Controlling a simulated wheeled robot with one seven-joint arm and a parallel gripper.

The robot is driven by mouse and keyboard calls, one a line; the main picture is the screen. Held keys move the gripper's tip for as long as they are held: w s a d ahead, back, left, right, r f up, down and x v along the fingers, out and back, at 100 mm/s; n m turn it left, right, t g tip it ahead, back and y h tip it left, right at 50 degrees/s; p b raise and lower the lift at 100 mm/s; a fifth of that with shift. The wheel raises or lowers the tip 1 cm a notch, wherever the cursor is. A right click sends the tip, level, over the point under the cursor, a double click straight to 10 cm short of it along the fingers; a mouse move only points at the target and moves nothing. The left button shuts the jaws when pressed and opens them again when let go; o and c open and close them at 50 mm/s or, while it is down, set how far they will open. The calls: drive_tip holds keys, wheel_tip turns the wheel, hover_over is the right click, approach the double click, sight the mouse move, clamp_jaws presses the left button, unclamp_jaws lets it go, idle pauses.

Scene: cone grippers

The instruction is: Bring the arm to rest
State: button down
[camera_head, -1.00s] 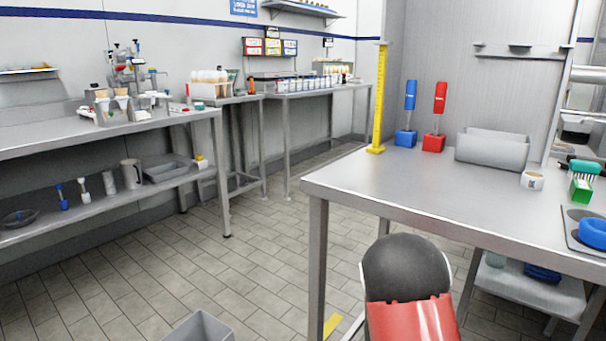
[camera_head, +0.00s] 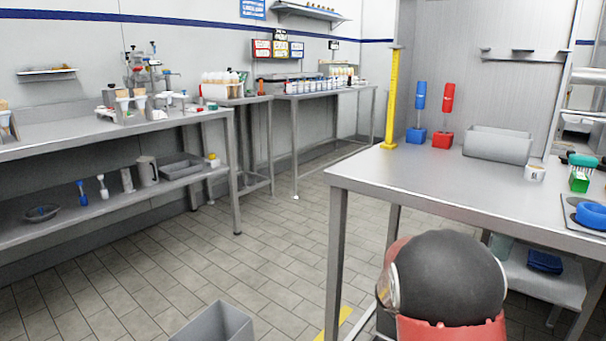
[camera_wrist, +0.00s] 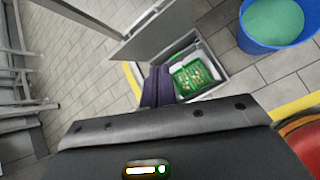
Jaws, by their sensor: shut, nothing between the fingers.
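My arm shows in the head view as a dark rounded joint with a red link, in the lower right in front of the near table (camera_head: 420,190). My gripper (camera_wrist: 157,86) is not visible in the head view. In the wrist view its dark fingers are together and hold nothing. They point down over the tiled floor, and in the picture they overlap the left edge of a grey bin (camera_wrist: 217,78). I cannot tell the distance between them.
The grey bin holds green boards. A blue bucket (camera_wrist: 280,42) with green contents stands beside it. A grey open bin (camera_head: 215,325) is on the floor in the head view. The tiled aisle (camera_head: 200,260) between the benches is mostly clear.

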drive_tip(key=s+r+m, duration=0.8)
drive_tip(key=r, duration=0.1)
drive_tip(key=s+a+r+m+y, duration=0.2)
drive_tip(key=s+a+m, duration=0.2)
drive_tip(key=s, duration=0.4)
drive_tip(key=s+a+r+m+y, duration=0.1)
drive_tip(key=s+a+r+m, duration=0.1)
drive_tip(key=s+m, duration=0.4)
drive_tip(key=s+a+r+m+g+y, duration=0.1)
drive_tip(key=s+a+m, duration=0.4)
drive_tip(key=s, duration=0.5)
drive_tip(key=shift+s+a+r+y, duration=0.35)
drive_tip(key=shift+r+y, duration=0.45)
drive_tip(key=shift+r, duration=0.1)
drive_tip(key=shift+a, duration=0.1)
